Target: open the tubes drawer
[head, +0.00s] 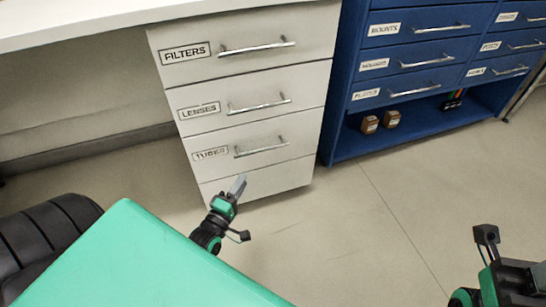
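The tubes drawer (224,157) is the third front down in the white cabinet, with a "TUBES" label at its left and a silver bar handle (261,148). Its front looks flush with the other fronts, so it is closed. My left gripper (238,184) is in front of the cabinet, lower in the picture than the handle and a little left of it, apart from it. Its grey fingers appear close together, but whether they are open cannot be told. My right arm (490,270) shows at the lower right corner; its fingertips are not visible.
Above are the lenses drawer (246,104) and the filters drawer (245,52); an unlabelled panel (270,180) lies below. A blue cabinet (420,75) stands at the right, with small brown items on its bottom shelf. The floor (330,235) in front is clear.

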